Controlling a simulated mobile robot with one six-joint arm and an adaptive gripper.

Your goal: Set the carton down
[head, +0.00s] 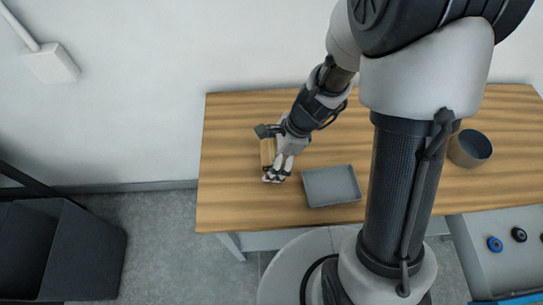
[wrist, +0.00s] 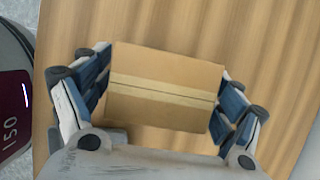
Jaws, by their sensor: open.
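The carton (wrist: 165,88) is a small brown box with a paler band of tape across it. In the wrist view it lies between the two fingers of my gripper (wrist: 160,105), slightly tilted in the picture. The fingers are spread on either side of it, close to its ends; I cannot tell whether they touch it. In the head view the carton (head: 267,152) shows at the left part of the wooden table (head: 225,190), partly hidden by my gripper (head: 278,174). It appears to be on the tabletop.
A grey tray (head: 331,186) lies just right of my gripper. A round grey-brown bowl (head: 470,149) stands farther right, beyond my arm. A dark bin (head: 60,250) is on the floor at left. Bare tabletop lies left of the carton.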

